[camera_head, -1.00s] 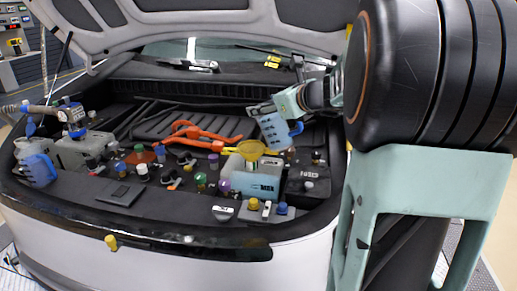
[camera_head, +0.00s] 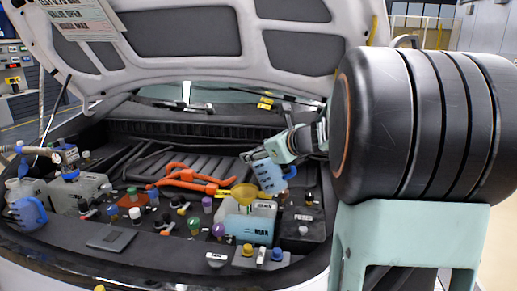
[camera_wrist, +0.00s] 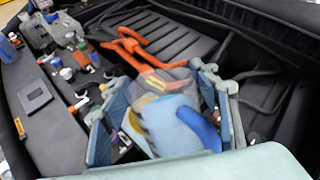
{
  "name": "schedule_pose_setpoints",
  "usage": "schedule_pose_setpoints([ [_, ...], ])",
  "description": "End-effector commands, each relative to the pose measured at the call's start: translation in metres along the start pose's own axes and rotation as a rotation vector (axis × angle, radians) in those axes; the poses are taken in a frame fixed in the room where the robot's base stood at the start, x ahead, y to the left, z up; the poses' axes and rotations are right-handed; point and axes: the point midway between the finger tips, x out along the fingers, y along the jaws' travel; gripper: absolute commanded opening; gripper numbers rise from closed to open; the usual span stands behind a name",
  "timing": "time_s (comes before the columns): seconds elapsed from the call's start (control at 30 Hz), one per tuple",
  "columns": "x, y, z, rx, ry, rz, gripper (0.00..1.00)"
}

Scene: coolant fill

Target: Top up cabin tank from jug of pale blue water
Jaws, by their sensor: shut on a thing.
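The jug (camera_head: 268,178), with dark markings and a blue handle, hangs tilted to the left just above and right of the yellow funnel (camera_head: 244,192). My gripper (camera_head: 262,157) is shut on it. In the wrist view the jug (camera_wrist: 160,112) is between my two fingers, with pale blue water in it and the blue handle to the right. The funnel sits on top of a translucent tank (camera_head: 247,227) marked MAX, with pale blue liquid inside. I cannot make out any stream between jug and funnel. The funnel and tank are mostly hidden in the wrist view.
Orange cables (camera_head: 185,178) lie behind the tank. Several coloured caps, including a purple one (camera_head: 207,204), crowd the bay around it. The raised hood (camera_head: 190,40) hangs overhead.

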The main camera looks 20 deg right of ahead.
Motion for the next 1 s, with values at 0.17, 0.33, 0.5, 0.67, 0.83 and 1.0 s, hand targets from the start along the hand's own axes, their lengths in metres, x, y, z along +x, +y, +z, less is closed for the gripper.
schedule_pose_setpoints([
  [0.17, -0.0012, -0.0005, 0.0039, -0.007, 0.013, 0.000, 0.00],
  [0.33, -0.0012, -0.0006, 0.0039, -0.015, 0.029, -0.001, 0.00],
  [0.5, -0.0011, -0.0002, 0.0038, -0.022, 0.042, -0.001, 0.00],
  [0.67, -0.0008, 0.0001, 0.0031, -0.025, 0.048, -0.001, 0.00],
  [0.83, -0.0005, 0.0002, 0.0024, -0.025, 0.050, -0.001, 0.00],
  [1.0, -0.0005, 0.0001, 0.0024, -0.025, 0.050, -0.001, 0.00],
])
